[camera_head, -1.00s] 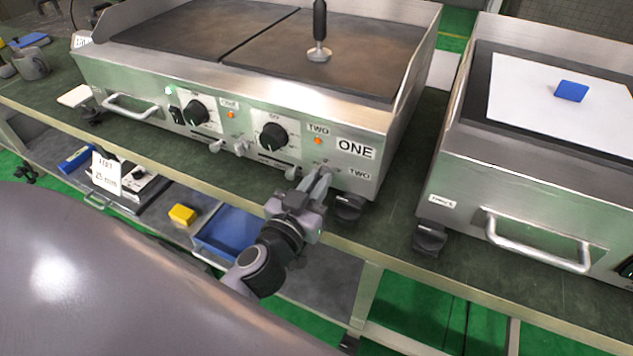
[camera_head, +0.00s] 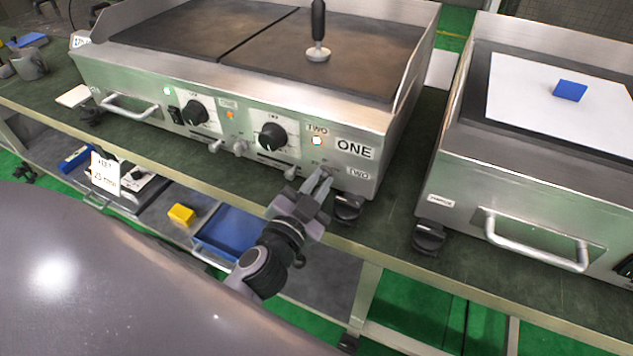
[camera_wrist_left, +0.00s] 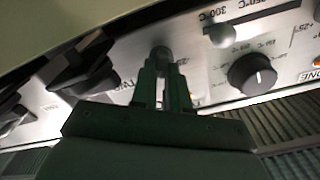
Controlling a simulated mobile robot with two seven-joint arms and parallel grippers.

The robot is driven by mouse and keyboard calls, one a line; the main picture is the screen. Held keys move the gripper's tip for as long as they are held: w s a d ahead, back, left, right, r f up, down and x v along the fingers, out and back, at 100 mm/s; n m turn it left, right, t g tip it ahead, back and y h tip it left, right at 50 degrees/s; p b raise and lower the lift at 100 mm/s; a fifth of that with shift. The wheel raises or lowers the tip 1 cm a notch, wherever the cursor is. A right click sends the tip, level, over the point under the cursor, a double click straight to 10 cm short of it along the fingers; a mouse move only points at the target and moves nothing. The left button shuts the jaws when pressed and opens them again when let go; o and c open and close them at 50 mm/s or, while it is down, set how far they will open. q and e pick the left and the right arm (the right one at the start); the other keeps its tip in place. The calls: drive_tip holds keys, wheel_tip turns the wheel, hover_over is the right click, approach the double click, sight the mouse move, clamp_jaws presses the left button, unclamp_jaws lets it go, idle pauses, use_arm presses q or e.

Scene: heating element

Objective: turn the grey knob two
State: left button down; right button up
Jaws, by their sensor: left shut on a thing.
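The grey knob two (camera_wrist_left: 162,54) is a small round metal knob low on the front panel of the griddle, beside a "TWO" label (camera_head: 358,172). In the head view it is mostly hidden by my fingertips. My left gripper (camera_head: 325,176) reaches up to it from below, with its fingers turned at a slant. In the left wrist view the fingertips (camera_wrist_left: 163,70) are shut on the knob, one on each side. The lamp (camera_head: 317,141) under the upper "TWO" label glows greenish white. My right gripper is not in view.
Two black dials (camera_head: 272,136) and other small grey knobs (camera_head: 291,172) sit left of my gripper on the panel. A black foot (camera_head: 347,208) stands close on the right. A second griddle (camera_head: 540,205) is further right. The shelf edge (camera_head: 400,262) runs below.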

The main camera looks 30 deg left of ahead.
use_arm(q)
drive_tip(key=m, duration=0.4)
drive_tip(key=shift+d, duration=0.15)
drive_tip(key=shift+f+m, duration=0.1)
drive_tip(key=shift+m, duration=0.9)
drive_tip(key=c, duration=1.1)
unclamp_jaws()
